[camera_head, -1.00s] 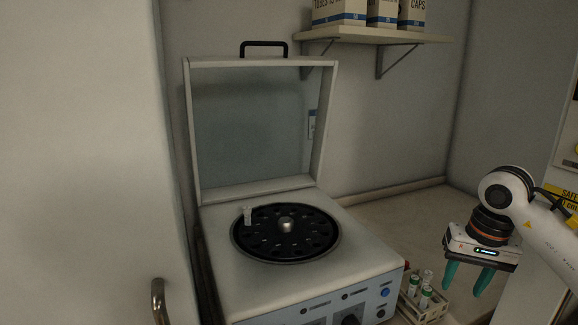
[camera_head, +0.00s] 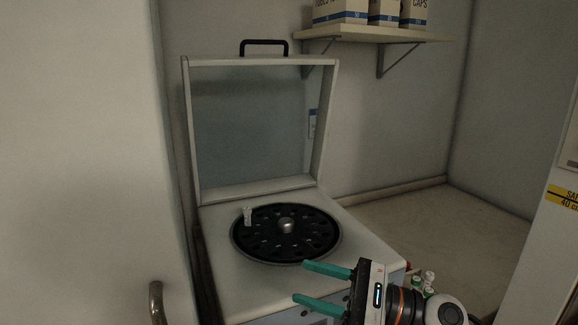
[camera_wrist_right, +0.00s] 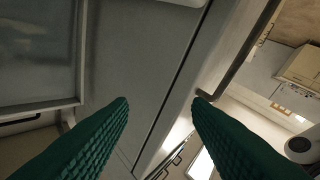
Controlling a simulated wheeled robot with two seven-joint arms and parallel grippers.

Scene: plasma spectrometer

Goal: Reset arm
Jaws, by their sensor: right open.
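My right gripper (camera_head: 312,284) is in the lower middle of the head view, in front of the centrifuge, its two green fingers spread apart and pointing left. It holds nothing. In the right wrist view the two green fingers (camera_wrist_right: 160,100) are also apart, with nothing between them. My left gripper is in neither view. The centrifuge (camera_head: 225,270) stands with its lid (camera_head: 255,125) raised. Its black rotor (camera_head: 265,248) carries one small white-capped tube (camera_head: 247,214) in a slot at the left. My right gripper hides part of the front panel.
A tube rack's tubes (camera_head: 428,280) show partly behind my right wrist. A pale cabinet with a handle (camera_head: 157,302) stands at the left. A shelf (camera_head: 370,36) with boxes hangs above. The counter (camera_head: 440,225) right of the centrifuge is largely clear.

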